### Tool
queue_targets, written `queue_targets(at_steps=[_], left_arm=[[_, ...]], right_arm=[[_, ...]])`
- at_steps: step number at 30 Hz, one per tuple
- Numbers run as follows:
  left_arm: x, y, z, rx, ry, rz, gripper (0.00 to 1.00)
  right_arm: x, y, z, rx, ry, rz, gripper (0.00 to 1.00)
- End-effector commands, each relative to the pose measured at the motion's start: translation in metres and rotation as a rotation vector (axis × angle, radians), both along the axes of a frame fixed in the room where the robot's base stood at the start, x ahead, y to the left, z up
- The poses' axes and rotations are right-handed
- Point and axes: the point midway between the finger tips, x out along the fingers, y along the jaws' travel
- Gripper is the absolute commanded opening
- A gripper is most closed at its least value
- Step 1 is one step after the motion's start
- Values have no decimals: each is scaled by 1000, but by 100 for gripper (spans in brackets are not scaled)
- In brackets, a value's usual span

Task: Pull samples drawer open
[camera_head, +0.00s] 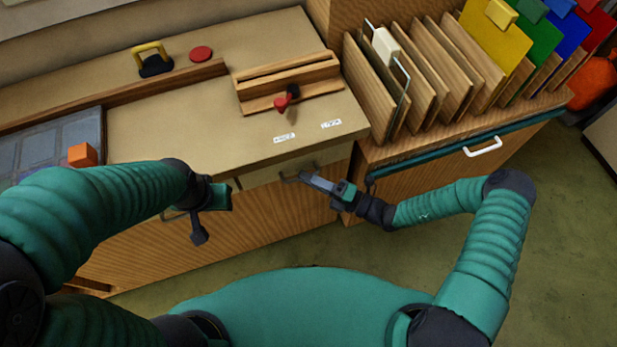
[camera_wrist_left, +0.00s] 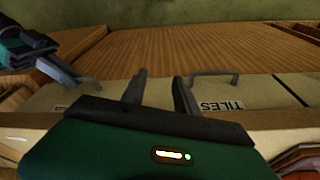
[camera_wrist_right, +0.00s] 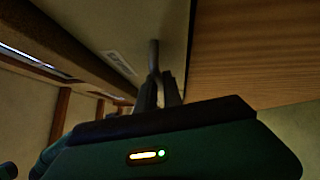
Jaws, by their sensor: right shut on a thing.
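A pale drawer front (camera_head: 262,175) lies under the edge of the workbench top. My right gripper (camera_head: 303,176) is shut on its metal bar handle (camera_wrist_right: 153,56). In the right wrist view, the fingers (camera_wrist_right: 160,92) close around the lower end of the bar. A label (camera_wrist_right: 119,62) on that drawer is too dim to read. The drawer looks about flush with the bench front. My left gripper (camera_head: 202,226) hangs in front of the bench to the left. In the left wrist view, its fingers (camera_wrist_left: 162,92) are apart and empty, near a drawer labelled TILES (camera_wrist_left: 220,106) with its own handle (camera_wrist_left: 213,75).
The bench top (camera_head: 190,130) holds a wooden block rack (camera_head: 288,82), a red-handled tool (camera_head: 287,98), a yellow-handled tool (camera_head: 152,58) and an orange cube (camera_head: 82,155). At right, a cabinet with a white handle (camera_head: 482,147) bears upright wooden boards (camera_head: 372,90) and coloured sheets (camera_head: 495,45).

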Motion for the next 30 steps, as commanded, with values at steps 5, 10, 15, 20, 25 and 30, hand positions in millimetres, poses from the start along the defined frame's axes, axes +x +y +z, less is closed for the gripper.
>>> queue_targets(at_steps=[5, 10, 15, 20, 25, 30], left_arm=[[0, 0, -1, 0, 0, 0, 36], [0, 0, -1, 0, 0, 0, 36], [0, 0, -1, 0, 0, 0, 36], [0, 0, -1, 0, 0, 0, 36], [0, 0, 0, 0, 0, 0, 36], [0, 0, 5, 0, 0, 0, 36]], right_arm=[[-1, 1, -3, -5, 6, 2, 0], [-1, 1, -3, -6, 7, 3, 0], [-2, 1, -4, -7, 7, 3, 0], [-2, 1, -4, -8, 8, 4, 0], [-3, 1, -4, -7, 9, 4, 0], [-13, -2, -3, -8, 11, 5, 0]])
